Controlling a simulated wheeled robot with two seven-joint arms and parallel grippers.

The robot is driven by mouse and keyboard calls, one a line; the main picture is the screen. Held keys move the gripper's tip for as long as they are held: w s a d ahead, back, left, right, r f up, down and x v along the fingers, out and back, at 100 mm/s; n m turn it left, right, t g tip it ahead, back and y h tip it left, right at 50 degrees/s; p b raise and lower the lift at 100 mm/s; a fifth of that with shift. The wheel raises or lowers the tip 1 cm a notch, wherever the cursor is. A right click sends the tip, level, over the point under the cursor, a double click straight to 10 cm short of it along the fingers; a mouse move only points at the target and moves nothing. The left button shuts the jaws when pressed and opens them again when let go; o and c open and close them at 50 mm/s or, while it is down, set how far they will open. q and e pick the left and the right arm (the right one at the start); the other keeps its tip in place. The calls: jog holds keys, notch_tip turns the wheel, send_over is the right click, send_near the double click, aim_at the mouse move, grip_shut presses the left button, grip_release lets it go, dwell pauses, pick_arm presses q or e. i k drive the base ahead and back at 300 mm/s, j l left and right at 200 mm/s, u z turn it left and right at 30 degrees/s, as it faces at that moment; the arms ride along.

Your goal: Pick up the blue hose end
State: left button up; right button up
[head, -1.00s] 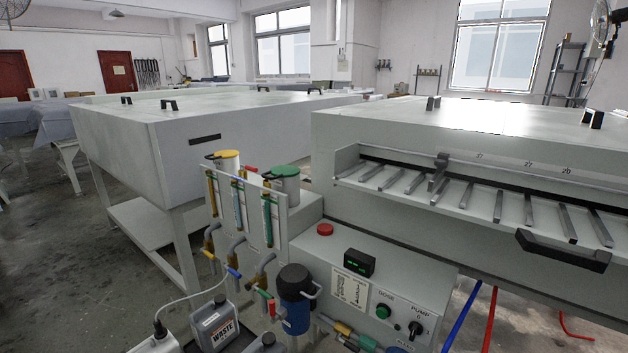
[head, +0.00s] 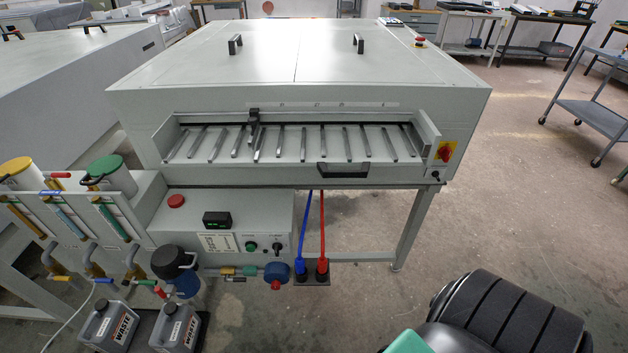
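The blue hose (head: 306,225) hangs from under the plate processor (head: 300,85) down to a small dark holder (head: 313,279). Its lower end, a blue fitting (head: 300,266), sits at the holder's left side. A red hose (head: 322,225) hangs close to its right and ends in a red fitting (head: 322,265) at the same holder. Neither of my grippers shows in the head view. A black ribbed part at the bottom right looks like part of my own arm.
Left of the hose ends is a blue round part (head: 277,271) on the pipework under the control box (head: 225,225). Two grey waste jugs (head: 108,326) stand at the lower left. The processor's leg (head: 409,230) is to the right. Floor right of the hoses is clear.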

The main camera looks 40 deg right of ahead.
aim_at(300, 266)
jog(key=z, duration=1)
jog(key=u, duration=1.3)
jog(key=z, duration=1.3)
